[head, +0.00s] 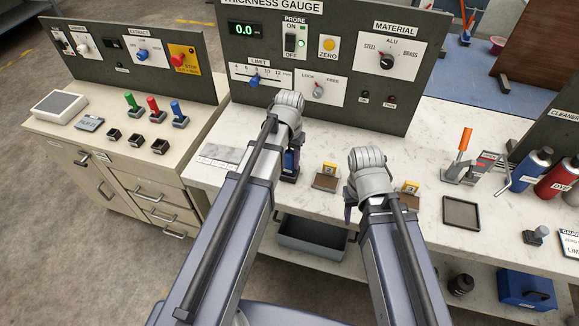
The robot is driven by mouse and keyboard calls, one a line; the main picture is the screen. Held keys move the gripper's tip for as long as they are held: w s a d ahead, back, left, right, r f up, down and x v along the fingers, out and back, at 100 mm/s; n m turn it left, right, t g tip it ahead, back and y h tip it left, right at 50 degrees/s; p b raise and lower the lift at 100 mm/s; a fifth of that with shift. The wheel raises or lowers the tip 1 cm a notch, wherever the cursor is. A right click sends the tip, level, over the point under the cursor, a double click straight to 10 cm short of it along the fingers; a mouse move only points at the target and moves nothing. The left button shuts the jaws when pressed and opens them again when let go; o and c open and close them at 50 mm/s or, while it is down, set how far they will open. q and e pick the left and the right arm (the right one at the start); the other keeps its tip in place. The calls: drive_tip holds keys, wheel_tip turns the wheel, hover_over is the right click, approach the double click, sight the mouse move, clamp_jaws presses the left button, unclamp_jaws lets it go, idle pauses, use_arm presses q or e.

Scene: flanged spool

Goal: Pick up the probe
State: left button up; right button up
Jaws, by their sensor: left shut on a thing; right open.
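The probe (290,164) appears as a small dark, bluish upright thing on the white bench below the thickness gauge panel, with a black base under it. My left gripper (289,150) is over it and shut on it; my wrist and arm hide most of the grip. I cannot tell whether the probe is clear of its base. My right gripper (349,212) is open over the bench's front edge, to the right of the left one, and its fingers are mostly hidden behind its wrist.
The thickness gauge panel (335,50) stands behind, its PROBE switch (290,42) near the top. Small blocks with yellow tags (326,178) lie between and beside my grippers. A dark square tray (461,213), an orange-handled clamp (465,140) and bottles (530,168) are at right. A grey bin (312,238) sits below.

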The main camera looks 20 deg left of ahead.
use_arm(q)
clamp_jaws()
drive_tip(key=shift+r, duration=0.15)
wheel_tip(320, 180, up, 10)
drive_tip(key=p, duration=1)
idle(0.6)
